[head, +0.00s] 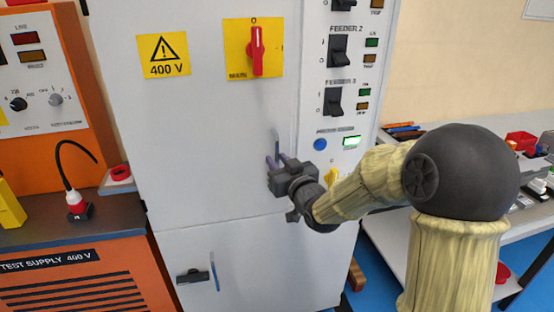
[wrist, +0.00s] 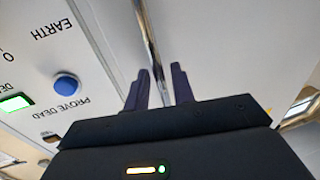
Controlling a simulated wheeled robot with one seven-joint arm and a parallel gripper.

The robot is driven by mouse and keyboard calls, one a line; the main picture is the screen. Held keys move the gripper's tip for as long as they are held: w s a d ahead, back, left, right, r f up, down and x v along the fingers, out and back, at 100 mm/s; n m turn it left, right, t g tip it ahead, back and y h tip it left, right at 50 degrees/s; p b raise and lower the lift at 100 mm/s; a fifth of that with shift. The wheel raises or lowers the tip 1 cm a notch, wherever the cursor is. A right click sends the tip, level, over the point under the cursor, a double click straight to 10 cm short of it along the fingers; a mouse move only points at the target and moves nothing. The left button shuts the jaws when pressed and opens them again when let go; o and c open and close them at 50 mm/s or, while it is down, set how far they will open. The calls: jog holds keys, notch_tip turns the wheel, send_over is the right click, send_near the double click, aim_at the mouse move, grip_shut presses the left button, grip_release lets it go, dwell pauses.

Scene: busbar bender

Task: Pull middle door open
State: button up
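The large white cabinet door (head: 190,130) carries a 400 V warning sign and a red main switch on a yellow plate; it looks closed, its top out of view. Its slim vertical bar handle (head: 276,142) is near its right edge, partly hidden by my gripper (head: 272,164). In the wrist view, the shiny bar handle (wrist: 151,38) runs down between the two dark fingers of my gripper (wrist: 162,85). The fingers are apart, one on each side of the bar, with a gap visible beside it.
A lower door (head: 250,265) with a black latch (head: 193,276) and its own bar handle (head: 214,272) sits below. A switch panel (head: 340,90) is to the right. An orange test supply bench (head: 75,265) stands left, and a cluttered worktable (head: 535,215) right.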

jog(key=shift+w+a, duration=0.25)
jog(key=shift+w, duration=0.25)
jog(key=shift+c, duration=0.3)
grip_shut()
jog(key=shift+d+f, duration=0.1)
